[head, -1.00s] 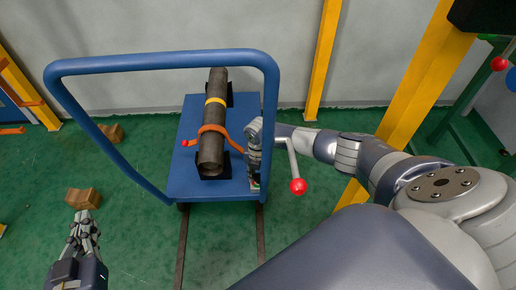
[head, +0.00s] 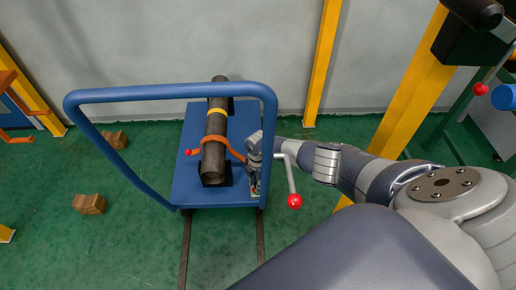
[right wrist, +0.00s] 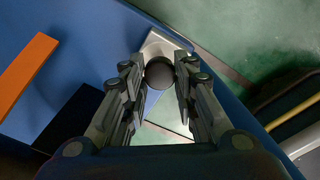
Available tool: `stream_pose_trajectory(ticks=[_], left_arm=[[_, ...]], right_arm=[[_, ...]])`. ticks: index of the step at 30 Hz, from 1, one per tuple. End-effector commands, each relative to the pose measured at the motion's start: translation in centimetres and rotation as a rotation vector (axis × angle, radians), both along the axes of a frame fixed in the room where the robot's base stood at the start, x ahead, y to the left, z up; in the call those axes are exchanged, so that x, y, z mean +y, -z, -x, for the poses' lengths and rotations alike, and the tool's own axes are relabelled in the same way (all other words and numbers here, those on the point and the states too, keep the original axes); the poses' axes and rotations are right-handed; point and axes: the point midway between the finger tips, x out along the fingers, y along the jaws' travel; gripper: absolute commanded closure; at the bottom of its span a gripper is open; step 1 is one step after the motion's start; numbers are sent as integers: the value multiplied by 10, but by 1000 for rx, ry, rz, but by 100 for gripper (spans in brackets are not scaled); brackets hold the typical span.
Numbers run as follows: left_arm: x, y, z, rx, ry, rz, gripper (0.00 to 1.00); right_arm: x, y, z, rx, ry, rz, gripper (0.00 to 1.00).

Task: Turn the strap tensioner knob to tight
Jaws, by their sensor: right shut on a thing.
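A dark round knob (right wrist: 159,73) sits on a pale metal plate at the cart's edge in the right wrist view. My right gripper (right wrist: 157,80) has its two fingers on either side of it and is shut on it. In the head view the right gripper (head: 254,174) points down at the right edge of the blue cart (head: 188,188) and hides the knob. An orange strap (head: 237,155) crosses a dark pipe (head: 213,161) on the cart and runs toward that gripper. My left gripper is not in view.
The cart's blue handle (head: 170,92) arches over the pipe. A grey lever with a red ball (head: 294,201) stands just right of the gripper. A yellow post (head: 322,65) rises behind. Wooden blocks (head: 89,204) lie on the green floor at left.

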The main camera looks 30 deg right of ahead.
Motion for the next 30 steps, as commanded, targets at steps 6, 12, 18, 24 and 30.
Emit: stream_pose_trajectory(ticks=[6, 12, 18, 24, 30], left_arm=[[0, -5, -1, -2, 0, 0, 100], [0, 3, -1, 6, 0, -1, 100], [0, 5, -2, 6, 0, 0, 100], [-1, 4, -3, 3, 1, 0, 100], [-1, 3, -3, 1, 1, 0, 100]], right_arm=[[0, -1, -1, -1, 65, 1, 97], [-1, 0, 0, -1, 87, 2, 97], [-1, 0, 0, -1, 87, 2, 97], [-1, 0, -1, -1, 86, 2, 60], [-1, 0, 0, -1, 86, 1, 52]])
